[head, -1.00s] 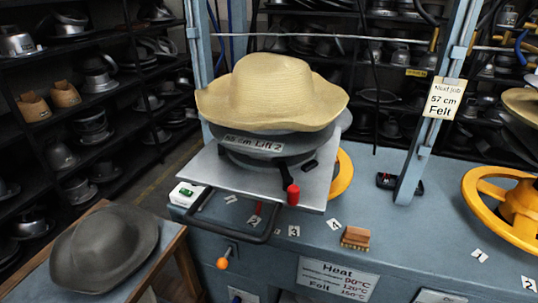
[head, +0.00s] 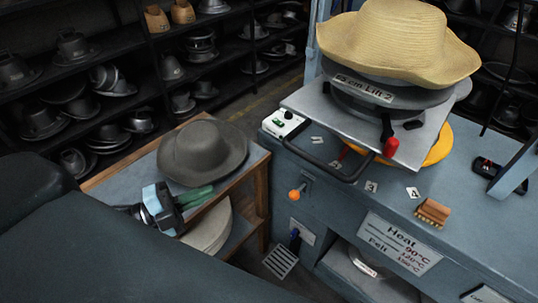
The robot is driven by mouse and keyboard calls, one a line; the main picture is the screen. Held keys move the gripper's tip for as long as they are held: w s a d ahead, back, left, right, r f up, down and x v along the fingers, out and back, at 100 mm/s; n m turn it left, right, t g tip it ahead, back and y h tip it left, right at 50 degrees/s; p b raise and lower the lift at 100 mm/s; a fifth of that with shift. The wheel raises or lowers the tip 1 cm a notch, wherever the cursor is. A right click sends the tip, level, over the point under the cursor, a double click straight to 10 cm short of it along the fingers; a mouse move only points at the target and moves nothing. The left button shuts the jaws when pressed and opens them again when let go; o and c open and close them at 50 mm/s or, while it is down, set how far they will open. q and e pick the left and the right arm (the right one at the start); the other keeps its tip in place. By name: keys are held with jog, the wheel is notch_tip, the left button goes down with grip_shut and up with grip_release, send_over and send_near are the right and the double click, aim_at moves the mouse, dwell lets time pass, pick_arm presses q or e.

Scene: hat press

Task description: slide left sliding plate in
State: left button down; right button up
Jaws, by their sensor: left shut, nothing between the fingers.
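A grey hat mould labelled "Lift 2" (head: 363,88) sits on the plate, with a straw hat (head: 395,42) on top. My left gripper (head: 168,210) is at the lower left, by the side table, well short of the handle and touching no part of the plate. It is shut and empty. My right gripper is out of view.
A grey felt hat (head: 203,150) lies on the wooden side table (head: 258,158) beside my left gripper. An orange-knobbed lever (head: 296,194) sticks out of the bench front below the handle. A brush (head: 432,212) and a small white-and-green control box (head: 284,124) are on the bench.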

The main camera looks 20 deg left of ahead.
pick_arm(q)
jog(key=s+d+r+m+g+h, duration=0.2)
jog(key=r+m+g+h, duration=0.3)
jog(key=r+m, duration=0.4)
jog(key=shift+d+r+m+g+h, duration=0.2)
jog(key=shift+d+m+g+h, duration=0.1)
jog(key=shift+d+m, duration=0.3)
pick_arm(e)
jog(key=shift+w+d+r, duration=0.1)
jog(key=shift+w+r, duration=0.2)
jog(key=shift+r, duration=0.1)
pick_arm(q)
jog(key=shift+d, duration=0.2)
